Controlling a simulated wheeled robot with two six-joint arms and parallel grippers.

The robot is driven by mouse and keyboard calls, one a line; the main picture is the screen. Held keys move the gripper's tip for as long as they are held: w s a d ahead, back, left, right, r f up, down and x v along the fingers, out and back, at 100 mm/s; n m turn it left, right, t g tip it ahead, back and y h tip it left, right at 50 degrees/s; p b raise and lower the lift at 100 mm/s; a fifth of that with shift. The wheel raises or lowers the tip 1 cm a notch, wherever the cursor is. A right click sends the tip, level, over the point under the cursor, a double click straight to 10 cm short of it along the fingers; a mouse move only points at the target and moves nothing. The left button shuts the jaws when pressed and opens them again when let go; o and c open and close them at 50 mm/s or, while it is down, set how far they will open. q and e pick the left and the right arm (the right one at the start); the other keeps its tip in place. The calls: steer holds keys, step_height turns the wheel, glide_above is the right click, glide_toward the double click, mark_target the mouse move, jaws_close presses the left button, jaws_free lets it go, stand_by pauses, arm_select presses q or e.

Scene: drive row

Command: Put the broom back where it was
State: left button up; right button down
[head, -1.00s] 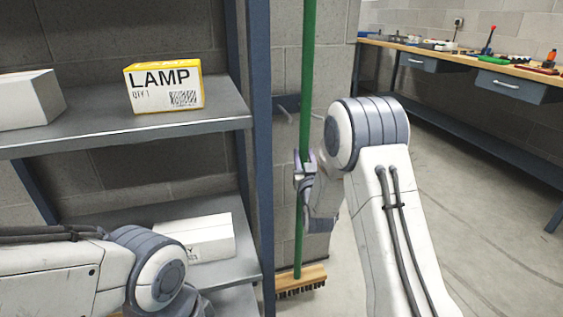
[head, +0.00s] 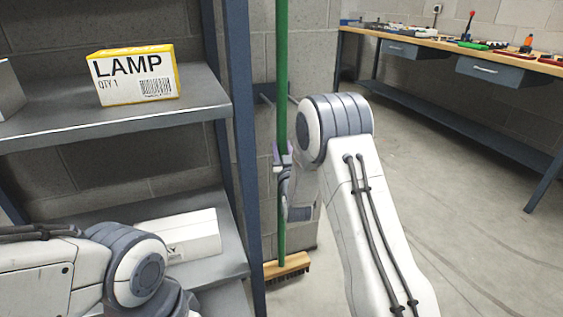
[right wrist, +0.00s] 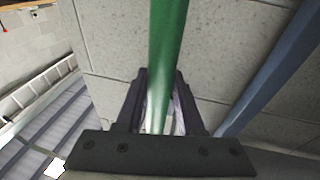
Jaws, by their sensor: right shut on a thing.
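The broom (head: 282,75) has a long green handle and a wooden head (head: 287,266) with dark bristles. It stands close to upright in the head view, its head low near the floor beside the shelf post. My right gripper (head: 281,158) is shut on the green handle. In the right wrist view the handle (right wrist: 167,50) runs between the two fingers (right wrist: 158,105). A wall bracket (head: 272,93) shows behind the handle, partly hidden by it and my arm. The handle's top is out of view. My left arm is at the lower left; its gripper is not in view.
A metal shelf with a blue post (head: 241,150) stands just left of the broom. It holds a yellow LAMP box (head: 133,75) and a white box (head: 180,236). A workbench (head: 450,47) with tools runs along the right wall. The floor (head: 430,200) between is clear.

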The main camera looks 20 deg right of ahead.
step_height(320, 180, down, 4)
steer(key=shift+w+f+b, duration=0.1)
steer(key=shift+w+b, duration=0.05)
steer(key=shift+b, duration=0.95)
steer(key=c, duration=0.5)
jaws_free()
steer(key=shift+f, duration=0.15)
steer(key=p+v, duration=0.2)
steer(key=v, duration=1)
